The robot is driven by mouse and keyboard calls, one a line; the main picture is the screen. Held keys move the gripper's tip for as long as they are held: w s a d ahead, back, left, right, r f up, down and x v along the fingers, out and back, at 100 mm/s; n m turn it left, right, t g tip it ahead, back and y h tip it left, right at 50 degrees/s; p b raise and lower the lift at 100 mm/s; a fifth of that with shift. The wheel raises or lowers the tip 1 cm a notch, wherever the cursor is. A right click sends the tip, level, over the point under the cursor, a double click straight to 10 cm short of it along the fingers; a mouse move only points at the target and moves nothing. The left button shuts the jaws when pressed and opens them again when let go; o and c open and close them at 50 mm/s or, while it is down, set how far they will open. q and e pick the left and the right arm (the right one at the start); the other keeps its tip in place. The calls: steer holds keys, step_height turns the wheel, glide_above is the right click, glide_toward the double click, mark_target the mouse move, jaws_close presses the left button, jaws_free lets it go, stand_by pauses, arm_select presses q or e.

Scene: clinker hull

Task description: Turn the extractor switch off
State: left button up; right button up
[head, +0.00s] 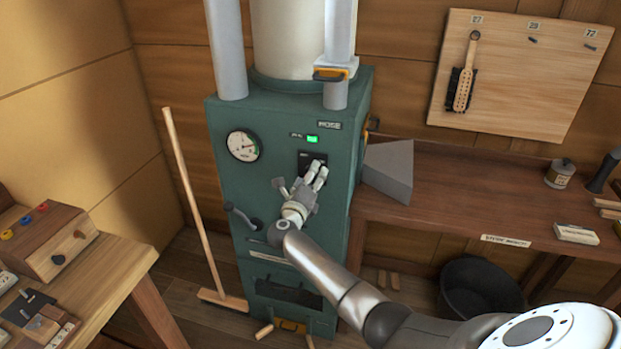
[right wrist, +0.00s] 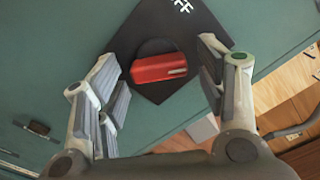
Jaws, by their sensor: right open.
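The extractor is a tall teal cabinet (head: 285,210) with a gauge on its front. Its switch plate (head: 312,158) is black and partly hidden behind my right gripper (head: 300,176). In the right wrist view the switch is a red handle (right wrist: 158,67) on a round black base, on the black plate (right wrist: 125,40). The letters "FF" show at the plate's top edge. A green lamp (head: 312,139) is lit above the plate. My left gripper is out of view.
A black lever (head: 240,215) sticks out of the cabinet's lower left front. A broom (head: 195,215) leans at the left. A workbench (head: 105,265) stands at the front left.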

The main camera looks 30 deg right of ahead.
steer(key=c, duration=1)
steer(key=shift+r+n+p, duration=0.2)
steer(key=shift+n+p, duration=3.45)
steer(key=shift+n, duration=2.35)
